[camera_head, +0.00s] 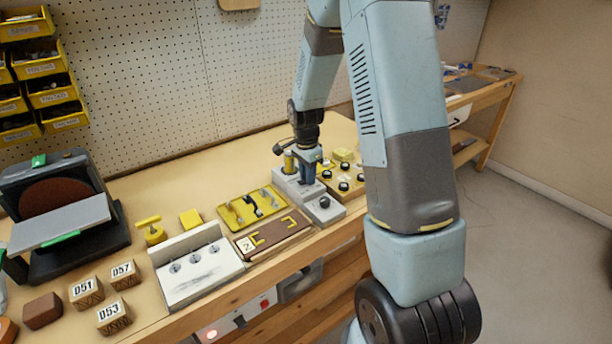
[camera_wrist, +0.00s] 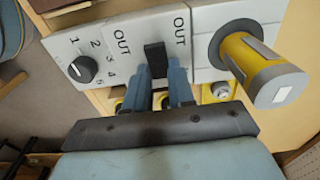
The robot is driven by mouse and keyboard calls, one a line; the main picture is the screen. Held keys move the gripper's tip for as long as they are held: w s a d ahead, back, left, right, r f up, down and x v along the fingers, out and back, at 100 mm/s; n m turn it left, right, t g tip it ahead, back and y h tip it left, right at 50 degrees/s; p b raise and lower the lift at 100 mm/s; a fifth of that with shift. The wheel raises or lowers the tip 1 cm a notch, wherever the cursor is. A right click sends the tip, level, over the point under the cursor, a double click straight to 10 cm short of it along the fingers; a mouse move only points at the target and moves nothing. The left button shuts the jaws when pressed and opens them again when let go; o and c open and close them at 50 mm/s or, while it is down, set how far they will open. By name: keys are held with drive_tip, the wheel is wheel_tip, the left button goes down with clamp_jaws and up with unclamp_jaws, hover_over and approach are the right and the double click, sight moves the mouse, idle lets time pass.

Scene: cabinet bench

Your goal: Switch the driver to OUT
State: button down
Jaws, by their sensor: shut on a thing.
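In the wrist view a black switch lever (camera_wrist: 155,52) stands on a light plate (camera_wrist: 197,72), with the word OUT printed on either side of it. My gripper (camera_wrist: 160,74) has its two blue fingers closed on the lever, which hides its lower part. The yellow driver (camera_wrist: 255,62), with grey strips and a grey end, sticks out of a dark ring to the right of the switch. In the head view my gripper (camera_head: 309,178) reaches down to the grey unit (camera_head: 284,181), and the yellow driver (camera_head: 289,161) stands just left of it. The lever is hidden there.
A black dial (camera_wrist: 82,69) with numbers lies left of the switch. In the head view, a yellow tray (camera_head: 240,214), a brown board (camera_head: 270,238) and a white panel (camera_head: 190,280) lie left of the unit. A block with black knobs (camera_head: 344,166) is close on the right.

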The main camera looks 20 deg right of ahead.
drive_tip(key=shift+s+a+f+t+h, duration=0.1)
drive_tip(key=shift+s+a+t+h, duration=0.1)
drive_tip(key=shift+h, duration=0.45)
drive_tip(key=shift+s+a+f+t+h, duration=0.1)
drive_tip(key=shift+s+a+h, duration=0.05)
drive_tip(key=shift+h, duration=0.5)
drive_tip(key=shift+a+r+h, duration=0.1)
drive_tip(key=shift+a+h, duration=0.05)
drive_tip(key=shift+h, duration=0.55)
drive_tip(key=c, duration=1)
unclamp_jaws()
drive_tip(key=shift+r+t, duration=0.1)
drive_tip(key=shift+t, duration=0.2)
drive_tip(key=shift+o, duration=0.2)
drive_tip(key=shift+w, duration=0.1)
drive_tip(key=shift+a+r, duration=0.25)
drive_tip(key=shift+r, duration=0.25)
drive_tip(key=v, duration=1.2)
drive_tip(key=shift+r, duration=0.35)
drive_tip(key=shift+a, duration=0.1)
